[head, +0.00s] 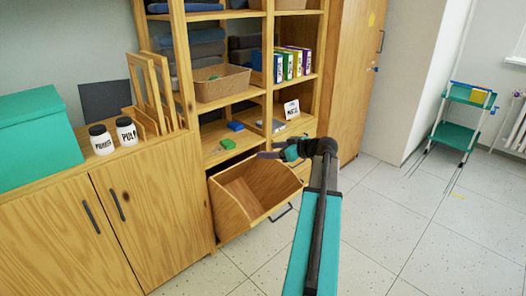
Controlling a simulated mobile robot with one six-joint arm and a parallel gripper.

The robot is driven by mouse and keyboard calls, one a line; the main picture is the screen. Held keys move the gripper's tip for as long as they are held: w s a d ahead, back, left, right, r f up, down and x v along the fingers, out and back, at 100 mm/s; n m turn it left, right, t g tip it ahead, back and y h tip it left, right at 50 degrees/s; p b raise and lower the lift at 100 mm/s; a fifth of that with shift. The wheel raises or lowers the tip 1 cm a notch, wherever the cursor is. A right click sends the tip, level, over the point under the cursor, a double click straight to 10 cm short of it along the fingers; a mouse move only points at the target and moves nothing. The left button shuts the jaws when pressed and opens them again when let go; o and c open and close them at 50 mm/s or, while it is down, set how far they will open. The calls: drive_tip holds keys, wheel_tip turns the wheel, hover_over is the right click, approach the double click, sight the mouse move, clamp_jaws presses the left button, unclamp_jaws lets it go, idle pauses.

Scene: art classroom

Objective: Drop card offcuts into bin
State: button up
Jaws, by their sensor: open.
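A wooden tilt-out bin (240,212) hangs open at the bottom of the shelf unit, its handle on the front. Its visible inside looks empty, though part of the inside is hidden by its front and side walls. My gripper (266,155) is small in view, above the back right part of the bin and in front of the shelf; it is open, and I see nothing between its fingers. A small green object (228,144) and a blue one (235,126) lie on the low shelf above the bin. I cannot make out any card offcuts for certain.
A wicker basket (222,84) and several binders (292,64) stand on the shelf above. Two jars (126,132) and a teal box (36,138) are on the left cabinet. A teal trolley (466,118) stands far right.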

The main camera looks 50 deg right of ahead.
drive_tip(key=shift+v, duration=2.6)
drive_tip(key=shift+a, duration=0.1)
